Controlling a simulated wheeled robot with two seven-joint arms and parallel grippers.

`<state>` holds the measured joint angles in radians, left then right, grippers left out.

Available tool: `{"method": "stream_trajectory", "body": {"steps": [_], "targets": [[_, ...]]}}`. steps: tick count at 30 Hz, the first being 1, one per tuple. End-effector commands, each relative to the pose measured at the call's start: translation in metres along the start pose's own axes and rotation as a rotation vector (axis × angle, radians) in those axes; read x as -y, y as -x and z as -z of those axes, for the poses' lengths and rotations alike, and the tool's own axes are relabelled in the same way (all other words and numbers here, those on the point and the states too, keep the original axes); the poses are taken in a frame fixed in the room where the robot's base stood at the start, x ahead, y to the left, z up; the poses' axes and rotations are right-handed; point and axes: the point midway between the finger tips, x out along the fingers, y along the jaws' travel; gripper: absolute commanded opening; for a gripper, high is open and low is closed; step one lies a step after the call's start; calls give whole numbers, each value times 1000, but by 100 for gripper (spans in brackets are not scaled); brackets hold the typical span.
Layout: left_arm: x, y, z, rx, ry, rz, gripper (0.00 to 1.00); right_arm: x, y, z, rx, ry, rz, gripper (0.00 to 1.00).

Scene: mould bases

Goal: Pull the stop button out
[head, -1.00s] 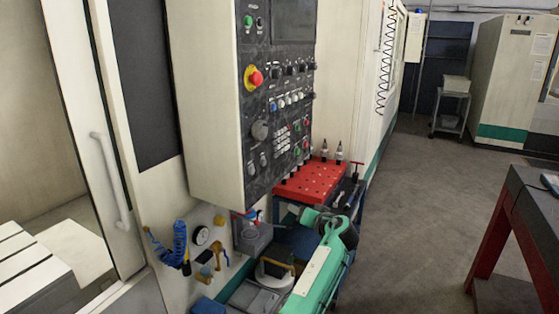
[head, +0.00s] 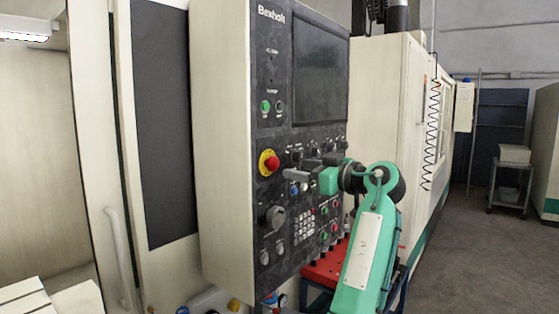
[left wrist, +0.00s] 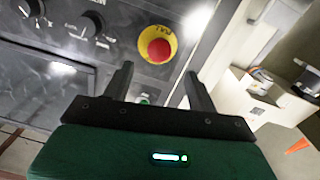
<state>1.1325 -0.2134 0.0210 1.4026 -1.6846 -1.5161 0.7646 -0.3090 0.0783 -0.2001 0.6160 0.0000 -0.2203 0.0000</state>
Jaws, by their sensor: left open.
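The stop button (head: 270,163) is a red mushroom knob on a yellow round collar, on the dark control panel (head: 308,225) of the machine. It also shows in the left wrist view (left wrist: 159,50), just beyond the fingertips and between their lines. My left gripper (head: 299,168) is open and empty, in front of the panel to the right of the button. In the left wrist view its two dark fingers (left wrist: 158,72) stand wide apart, and nothing is between them. I see no contact with the button. My right gripper is not in view.
Rotary knobs (left wrist: 84,27) and small buttons sit close to the stop button. A dark screen (head: 320,72) is above. A red perforated tray (head: 325,268) is below the panel. A cart (head: 511,180) stands far right, with open floor before it.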

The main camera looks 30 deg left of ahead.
Motion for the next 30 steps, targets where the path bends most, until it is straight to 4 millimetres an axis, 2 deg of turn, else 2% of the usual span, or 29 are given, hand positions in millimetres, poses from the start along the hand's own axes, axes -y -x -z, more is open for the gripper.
{"method": "stream_trajectory", "body": {"steps": [1,6,12,17,24,26,30], "targets": [[0,-13,3,2,-2,3,58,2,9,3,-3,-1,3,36],[-1,-46,3,1,-4,1,58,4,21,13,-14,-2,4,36],[-1,-71,0,1,-4,-1,58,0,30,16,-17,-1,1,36],[-1,-78,-1,0,-3,-1,58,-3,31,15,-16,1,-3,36],[-1,-79,-1,1,-3,-2,58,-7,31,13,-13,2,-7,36],[-1,-79,-1,1,-3,-2,48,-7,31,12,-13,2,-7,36],[-1,-79,-1,1,-3,-2,21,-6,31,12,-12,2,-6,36]]}}
